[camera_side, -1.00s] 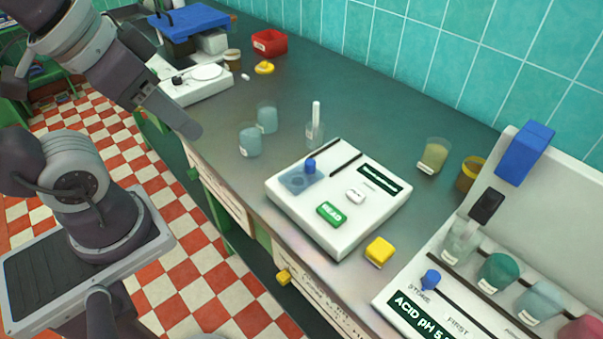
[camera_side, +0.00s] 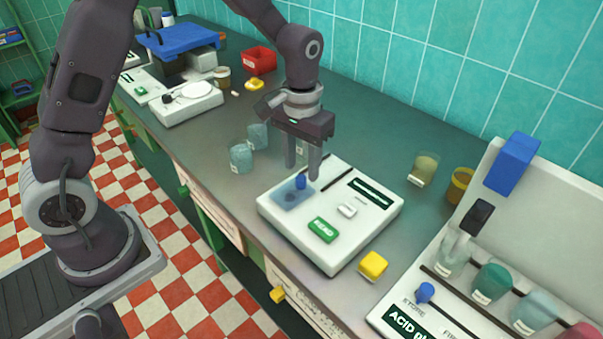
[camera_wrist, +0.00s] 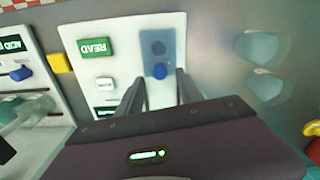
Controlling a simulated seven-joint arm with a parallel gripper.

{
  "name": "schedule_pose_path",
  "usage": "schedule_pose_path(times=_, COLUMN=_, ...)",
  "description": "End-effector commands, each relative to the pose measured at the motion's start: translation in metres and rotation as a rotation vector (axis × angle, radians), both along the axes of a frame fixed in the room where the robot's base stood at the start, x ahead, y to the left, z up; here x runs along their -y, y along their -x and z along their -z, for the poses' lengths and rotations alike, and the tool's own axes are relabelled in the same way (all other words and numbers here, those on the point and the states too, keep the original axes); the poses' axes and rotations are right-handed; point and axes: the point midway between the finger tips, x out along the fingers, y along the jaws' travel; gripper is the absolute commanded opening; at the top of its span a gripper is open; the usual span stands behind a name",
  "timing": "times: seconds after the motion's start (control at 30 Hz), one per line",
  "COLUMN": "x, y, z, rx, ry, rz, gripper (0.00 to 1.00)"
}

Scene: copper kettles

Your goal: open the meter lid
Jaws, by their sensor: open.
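The meter (camera_side: 330,255) is a white box on the grey bench, also in the wrist view (camera_wrist: 125,30). Its lid (camera_side: 285,199) is a small see-through blue panel lying flat over a dark round spot; it shows in the wrist view (camera_wrist: 153,35). A blue knob (camera_side: 300,182) stands at one end of the lid (camera_wrist: 159,71). My gripper (camera_side: 302,172) is open and empty, pointing down at the knob. In the wrist view the fingertips (camera_wrist: 160,76) lie on either side of the knob; I see no contact. Their exact height is unclear.
Green READ button (camera_side: 323,230) and white button (camera_side: 347,210) are on the meter top. Two beakers (camera_side: 241,158) stand behind left. A yellow block (camera_side: 373,264) sits beside the meter. The rack (camera_side: 440,275) with cups is at right.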

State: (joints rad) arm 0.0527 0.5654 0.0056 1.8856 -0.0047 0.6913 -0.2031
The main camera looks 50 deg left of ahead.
Motion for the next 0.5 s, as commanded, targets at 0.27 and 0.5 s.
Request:
schedule_pose_path(times=0.27, x=0.0, y=0.0, z=0.033, rx=0.0, ry=0.0, rz=0.001, gripper=0.43)
schedule_pose_path(times=0.5, x=0.0, y=0.0, z=0.033, rx=0.001, ry=0.0, rz=0.001, gripper=0.37)
